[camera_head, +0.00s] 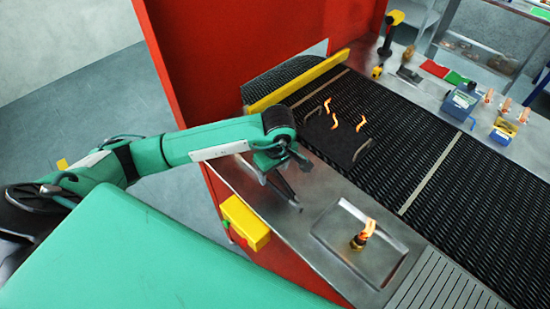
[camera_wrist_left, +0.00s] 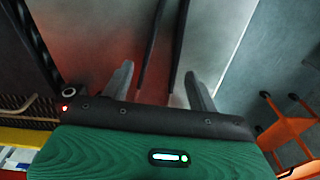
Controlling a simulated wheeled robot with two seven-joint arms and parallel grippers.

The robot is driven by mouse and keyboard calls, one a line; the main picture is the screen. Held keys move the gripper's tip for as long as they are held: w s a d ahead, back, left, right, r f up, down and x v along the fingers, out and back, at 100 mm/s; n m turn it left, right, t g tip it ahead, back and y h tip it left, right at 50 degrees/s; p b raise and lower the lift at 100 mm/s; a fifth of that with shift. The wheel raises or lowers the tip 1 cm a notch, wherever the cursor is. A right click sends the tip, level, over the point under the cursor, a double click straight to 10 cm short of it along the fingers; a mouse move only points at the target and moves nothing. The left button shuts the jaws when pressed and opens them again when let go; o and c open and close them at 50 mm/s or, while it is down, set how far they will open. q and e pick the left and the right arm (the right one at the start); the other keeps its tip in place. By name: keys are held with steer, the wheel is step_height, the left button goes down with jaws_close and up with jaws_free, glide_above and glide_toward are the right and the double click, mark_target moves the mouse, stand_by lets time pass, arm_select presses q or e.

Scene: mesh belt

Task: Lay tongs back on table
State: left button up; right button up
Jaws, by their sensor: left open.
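The dark metal tongs (camera_head: 284,188) appear to lie on the steel table (camera_head: 322,194), below my left gripper (camera_head: 283,163). In the left wrist view the tongs (camera_wrist_left: 180,45) show as two long dark arms running away from the gripper. My left gripper (camera_wrist_left: 158,75) is open, with its fingers spread on either side of the line of the tongs. I cannot tell whether the fingers touch them. My right gripper is not in view.
A black mesh belt (camera_head: 420,150) runs beyond the table, carrying a dark tray (camera_head: 335,135) with small flames. A shallow steel tray (camera_head: 385,262) holds a burning item (camera_head: 358,241). A yellow box (camera_head: 245,222) is on the table's front side. A yellow bar (camera_head: 297,82) crosses the belt.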

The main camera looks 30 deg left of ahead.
arm_select(q)
step_height(320, 180, up, 13)
steer(key=d+b, duration=0.1)
steer(key=b, duration=0.2)
steer(key=shift+s, duration=0.2)
stand_by(0.4)
steer(key=shift+s+f, duration=0.1)
